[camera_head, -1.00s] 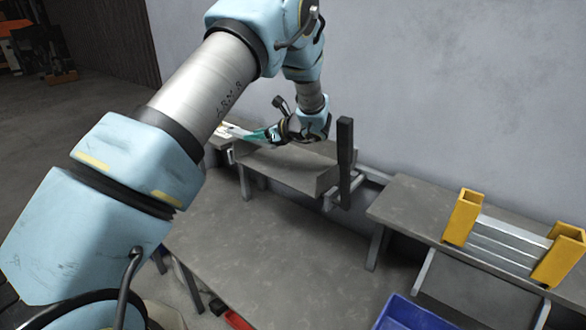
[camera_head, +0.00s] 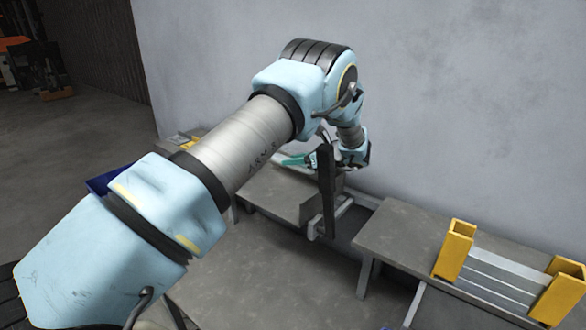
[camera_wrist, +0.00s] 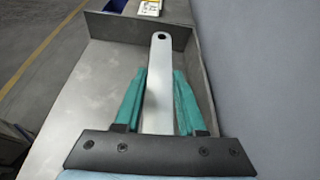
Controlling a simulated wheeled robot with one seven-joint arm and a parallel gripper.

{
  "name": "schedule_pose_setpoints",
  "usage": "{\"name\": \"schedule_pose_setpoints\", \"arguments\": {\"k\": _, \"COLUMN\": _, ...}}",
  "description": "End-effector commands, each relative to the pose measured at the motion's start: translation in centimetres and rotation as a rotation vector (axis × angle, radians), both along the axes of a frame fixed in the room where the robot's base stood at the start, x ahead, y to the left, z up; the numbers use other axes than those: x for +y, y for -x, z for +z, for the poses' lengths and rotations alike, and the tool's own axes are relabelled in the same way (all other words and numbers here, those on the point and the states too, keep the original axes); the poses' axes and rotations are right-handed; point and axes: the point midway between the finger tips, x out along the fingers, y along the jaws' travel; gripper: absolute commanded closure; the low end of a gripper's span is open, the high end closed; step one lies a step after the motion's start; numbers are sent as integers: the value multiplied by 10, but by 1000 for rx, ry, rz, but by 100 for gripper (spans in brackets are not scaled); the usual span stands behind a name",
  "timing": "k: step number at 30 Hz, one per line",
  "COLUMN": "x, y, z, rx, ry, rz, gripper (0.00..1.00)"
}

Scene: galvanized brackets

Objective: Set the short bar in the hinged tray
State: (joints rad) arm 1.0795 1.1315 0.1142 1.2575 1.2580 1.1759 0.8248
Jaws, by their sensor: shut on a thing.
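My gripper (camera_wrist: 160,72) has teal fingers shut on the short bar (camera_wrist: 158,88), a flat silver bar with a round hole near its far end. In the wrist view the bar points away from me, over the grey hinged tray (camera_wrist: 80,85). The tray has raised walls at its far end and right side. I cannot tell whether the bar touches the tray floor. In the head view my gripper (camera_head: 300,160) is at the back of the tray (camera_head: 268,195), partly behind a dark upright post; the bar cannot be made out there.
The dark post (camera_head: 326,190) stands at the tray's front right. On the right, a grey bench (camera_head: 395,240) carries a yellow rack (camera_head: 453,250) with several silver bars. A grey wall (camera_head: 450,100) is close behind. A blue bin (camera_head: 105,180) shows partly behind my arm.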

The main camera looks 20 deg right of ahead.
Motion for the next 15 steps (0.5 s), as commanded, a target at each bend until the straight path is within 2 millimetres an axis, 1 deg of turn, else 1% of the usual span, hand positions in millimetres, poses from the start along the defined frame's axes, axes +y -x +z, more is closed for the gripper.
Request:
{"name": "schedule_pose_setpoints", "arguments": {"k": 6, "x": 1, "y": 0, "z": -28, "rx": 1, "ry": -2, "rz": 0, "gripper": 100}}
{"name": "schedule_pose_setpoints", "arguments": {"k": 7, "x": 1, "y": 0, "z": -30, "rx": 1, "ry": -1, "rz": 1, "gripper": 100}}
{"name": "schedule_pose_setpoints", "arguments": {"k": 15, "x": 0, "y": 0, "z": -33, "rx": -1, "ry": 0, "rz": 0, "gripper": 100}}
